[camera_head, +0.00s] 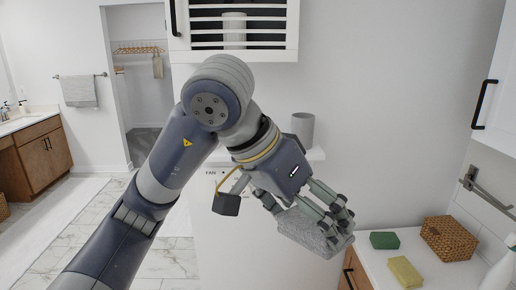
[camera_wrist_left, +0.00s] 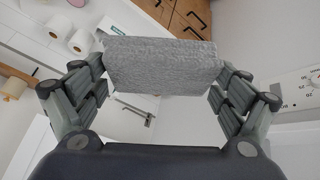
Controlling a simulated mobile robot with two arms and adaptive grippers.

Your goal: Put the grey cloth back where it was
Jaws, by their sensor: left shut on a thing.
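The grey cloth (camera_head: 312,232) is a folded, textured block held between the fingers of my left gripper (camera_head: 312,212). It is just left of the white counter (camera_head: 380,268) in the head view; its exact height relative to the counter is hard to tell. In the left wrist view the cloth (camera_wrist_left: 160,65) spans the gap between the two finger pairs of my left gripper (camera_wrist_left: 160,85), with nothing seen between it and the fingers. My right gripper is in neither view.
On the counter are a green sponge (camera_head: 384,240), a yellow sponge (camera_head: 405,272) and a wicker basket (camera_head: 450,240). A white bottle (camera_head: 500,264) stands at the right edge. A grey cup (camera_head: 300,129) stands behind my gripper. An empty-looking metal rail (camera_head: 488,190) is on the right wall.

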